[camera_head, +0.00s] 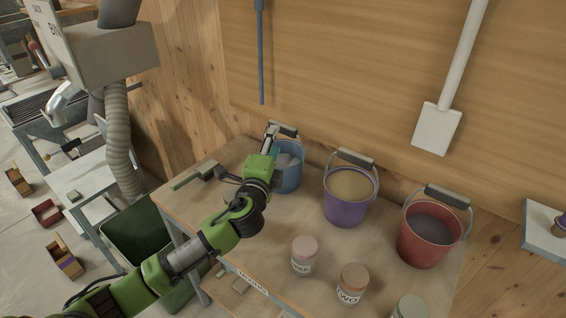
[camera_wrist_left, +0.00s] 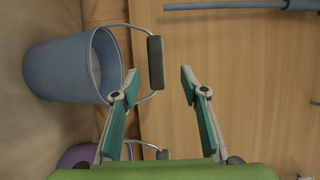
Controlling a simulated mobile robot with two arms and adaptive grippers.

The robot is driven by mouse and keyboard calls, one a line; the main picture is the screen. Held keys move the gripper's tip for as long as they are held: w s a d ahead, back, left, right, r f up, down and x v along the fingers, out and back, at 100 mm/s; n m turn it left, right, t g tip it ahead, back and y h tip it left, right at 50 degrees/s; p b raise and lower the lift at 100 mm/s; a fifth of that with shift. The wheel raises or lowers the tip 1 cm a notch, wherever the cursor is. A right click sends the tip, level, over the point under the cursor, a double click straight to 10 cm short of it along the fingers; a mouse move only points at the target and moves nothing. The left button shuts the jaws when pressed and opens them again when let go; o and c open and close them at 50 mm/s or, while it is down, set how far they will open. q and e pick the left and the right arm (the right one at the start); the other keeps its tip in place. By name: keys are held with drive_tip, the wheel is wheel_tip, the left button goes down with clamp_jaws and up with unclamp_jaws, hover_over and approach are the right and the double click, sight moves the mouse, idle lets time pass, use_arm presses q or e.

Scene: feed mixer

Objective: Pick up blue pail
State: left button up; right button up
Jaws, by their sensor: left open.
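The blue pail (camera_head: 289,176) stands upright at the back left of the wooden table, with pale contents inside. In the head view my left gripper (camera_head: 270,139) is over its left side and hides part of it. In the left wrist view the blue pail (camera_wrist_left: 66,68) is at the left, and its dark handle grip (camera_wrist_left: 156,62) shows just ahead of the open fingertips, nearer the left finger. My left gripper (camera_wrist_left: 161,88) has nothing between its fingers. I cannot tell whether it touches the handle. My right gripper is not in view.
A purple pail (camera_head: 346,207) and a red pail (camera_head: 425,246) stand to the right. Several lidded jars, one a pink-lidded jar (camera_head: 304,256), stand along the front. A wooden wall (camera_head: 340,60) is close behind, with a hanging white scoop (camera_head: 436,128). A green bin (camera_head: 135,232) is left of the table.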

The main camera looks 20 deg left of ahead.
sight(282, 131)
use_arm(q)
drive_tip(key=w, duration=0.2)
drive_tip(key=shift+w+a, duration=0.1)
drive_tip(key=shift+w, duration=0.3)
drive_tip(key=shift+w+p, duration=0.45)
drive_tip(key=shift+w, duration=0.65)
drive_tip(key=w, duration=0.3)
drive_tip(key=shift+f+p, duration=0.3)
drive_tip(key=shift+f, duration=0.05)
drive_tip(key=shift+w, duration=0.5)
clamp_jaws()
drive_tip(key=shift+r, duration=0.25)
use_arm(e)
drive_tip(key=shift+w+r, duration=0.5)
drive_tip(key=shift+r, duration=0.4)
